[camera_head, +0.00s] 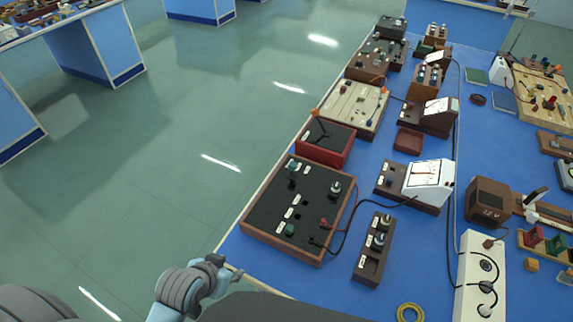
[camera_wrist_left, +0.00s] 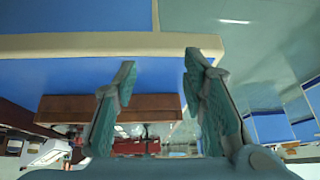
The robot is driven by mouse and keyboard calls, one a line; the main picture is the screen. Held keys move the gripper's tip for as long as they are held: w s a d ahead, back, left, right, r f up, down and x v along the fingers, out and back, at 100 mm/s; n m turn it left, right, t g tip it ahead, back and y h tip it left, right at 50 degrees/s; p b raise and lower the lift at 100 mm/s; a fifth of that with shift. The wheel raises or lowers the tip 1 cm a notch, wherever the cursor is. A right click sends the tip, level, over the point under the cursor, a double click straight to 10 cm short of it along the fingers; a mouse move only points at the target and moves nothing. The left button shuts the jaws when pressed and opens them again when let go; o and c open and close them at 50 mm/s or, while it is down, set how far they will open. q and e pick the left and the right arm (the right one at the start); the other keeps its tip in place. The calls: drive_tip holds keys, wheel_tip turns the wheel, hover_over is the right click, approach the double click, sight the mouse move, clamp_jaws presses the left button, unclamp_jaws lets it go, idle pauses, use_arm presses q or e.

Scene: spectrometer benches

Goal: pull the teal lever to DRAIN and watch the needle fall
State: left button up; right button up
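A wood-framed box with a black panel (camera_head: 262,212) stands near the left edge of the blue bench. It carries knobs, small white labels and a small green-teal part (camera_head: 289,230) at its front left; I cannot tell whether that is the lever, nor read DRAIN. A white meter (camera_head: 428,180) sits to its right, its needle too small to read. My left gripper (camera_head: 227,268) is at the bench's near left edge, short of the box and apart from it. In the left wrist view its fingers (camera_wrist_left: 162,64) are spread and empty, with the brown box wall (camera_wrist_left: 85,108) beyond. My right gripper is not in view.
A red box with a dark top (camera_head: 326,142) stands behind the panel box. A narrow brown block with knobs (camera_head: 373,250) is to its right, with cables between. A yellow ring (camera_head: 410,312) and a white socket strip (camera_head: 480,280) lie nearer.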

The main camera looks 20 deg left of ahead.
sight(291, 166)
use_arm(q)
drive_tip(key=w+d+r+t+h, duration=0.1)
drive_tip(key=w+d+r+t, duration=0.25)
drive_tip(key=w+r, duration=0.4)
drive_tip(key=w+d+r+t+h, duration=0.15)
drive_tip(key=w+r+t, duration=0.25)
drive_tip(key=w, duration=0.7)
drive_tip(key=shift+m, duration=0.4)
drive_tip(key=b+x, duration=0.3)
drive_tip(key=x, duration=1)
drive_tip(key=shift+w+f, duration=0.25)
drive_tip(key=shift+f, duration=0.05)
drive_tip(key=shift+r, duration=0.1)
drive_tip(key=shift+c, duration=0.2)
clamp_jaws()
